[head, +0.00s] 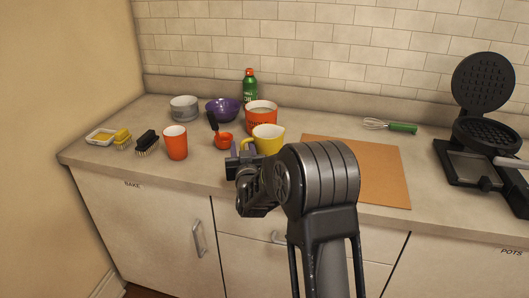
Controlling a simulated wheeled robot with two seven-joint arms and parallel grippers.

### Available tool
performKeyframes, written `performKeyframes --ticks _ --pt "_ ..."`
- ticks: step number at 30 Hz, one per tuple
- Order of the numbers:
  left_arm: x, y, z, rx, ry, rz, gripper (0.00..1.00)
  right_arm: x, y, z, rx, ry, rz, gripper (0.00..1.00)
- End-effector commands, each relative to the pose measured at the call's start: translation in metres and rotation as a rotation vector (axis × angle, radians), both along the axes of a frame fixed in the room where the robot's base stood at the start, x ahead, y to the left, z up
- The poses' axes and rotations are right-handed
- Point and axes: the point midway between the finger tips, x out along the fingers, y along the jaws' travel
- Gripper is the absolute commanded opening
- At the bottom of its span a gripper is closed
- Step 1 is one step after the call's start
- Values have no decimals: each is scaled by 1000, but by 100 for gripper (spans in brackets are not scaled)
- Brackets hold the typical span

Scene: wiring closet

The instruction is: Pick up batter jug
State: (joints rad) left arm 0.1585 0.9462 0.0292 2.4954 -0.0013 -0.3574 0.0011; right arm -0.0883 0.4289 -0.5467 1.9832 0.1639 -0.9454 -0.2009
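The batter jug looks to be the yellow jug (268,137), which stands upright on the counter near the middle. Its handle is on its left side, towards my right gripper. My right gripper (241,157) is at the front left of the jug, close to the handle, and in this view it overlaps the jug's lower left part. I cannot tell whether its fingers touch the handle or are closed on it. The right arm comes up from the bottom and hides the counter just right of the jug. My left gripper is not in view.
An orange canister (261,115) stands close behind the jug, and an orange measuring cup (223,140) lies to its left. An orange cup (175,142) stands further left. A brown board (375,172) lies right of the jug, with a waffle iron (487,135) beyond.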

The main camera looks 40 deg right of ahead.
Motion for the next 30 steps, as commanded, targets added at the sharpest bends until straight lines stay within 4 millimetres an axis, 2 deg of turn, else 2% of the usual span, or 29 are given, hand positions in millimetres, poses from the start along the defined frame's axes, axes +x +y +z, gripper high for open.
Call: performKeyframes --ticks 9,22,30 --pt "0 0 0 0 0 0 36 0 0 0 0 0 0 37" --pt "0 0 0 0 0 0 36 0 0 0 0 0 0 2" --pt "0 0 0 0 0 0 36 0 0 0 0 0 0 0"
